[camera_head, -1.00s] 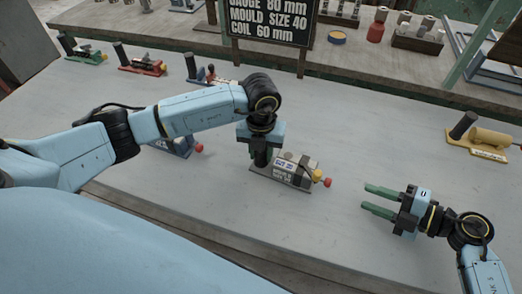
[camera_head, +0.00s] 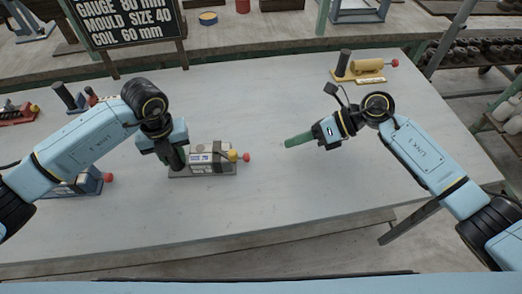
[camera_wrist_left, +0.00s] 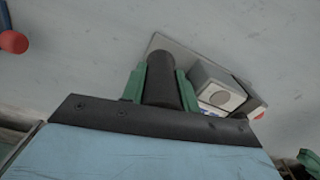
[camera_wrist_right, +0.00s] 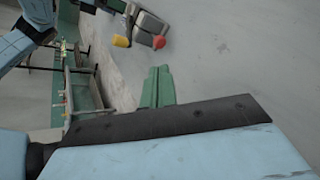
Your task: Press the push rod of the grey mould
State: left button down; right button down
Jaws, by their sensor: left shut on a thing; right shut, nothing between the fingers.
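The grey mould (camera_head: 205,158) stands on the table, a labelled grey block on a flat base with a dark upright post at its left end. A yellow knob (camera_head: 232,156) and the red-tipped push rod (camera_head: 246,157) stick out at its right end. My left gripper (camera_head: 177,158) is shut on the post, seen between its green fingers in the left wrist view (camera_wrist_left: 160,82). My right gripper (camera_head: 288,142) is shut and empty, right of the red tip and apart from it, fingers pointing left. The right wrist view shows the red tip (camera_wrist_right: 158,42) and yellow knob (camera_wrist_right: 121,41) beyond the fingers.
A blue mould (camera_head: 85,182) with a red tip lies left, partly behind my left arm. A yellow mould (camera_head: 362,72) stands at the back right. A black sign (camera_head: 125,20) stands behind the table (camera_head: 300,190). The table between my right gripper and the mould is clear.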

aim_at(247, 155)
jog(key=d+n+h, duration=0.1)
jog(key=n, duration=0.2)
jog(key=d+r+n+h, duration=0.1)
jog(key=n, duration=0.2)
jog(key=w+d+n, duration=0.1)
jog(key=n, duration=0.2)
jog(key=shift+r+n+h, duration=0.4)
jog(key=shift+a, duration=0.1)
pick_arm(q)
jog(key=shift+r, duration=0.1)
pick_arm(e)
jog(key=x, duration=1)
jog(key=shift+s, duration=0.25)
jog(key=a, duration=0.3)
jog(key=shift+a, duration=0.5)
pick_arm(q)
jog(key=shift+d, duration=0.1)
pick_arm(e)
jog(key=shift+s+a, duration=0.1)
jog(key=shift+a, duration=1.35)
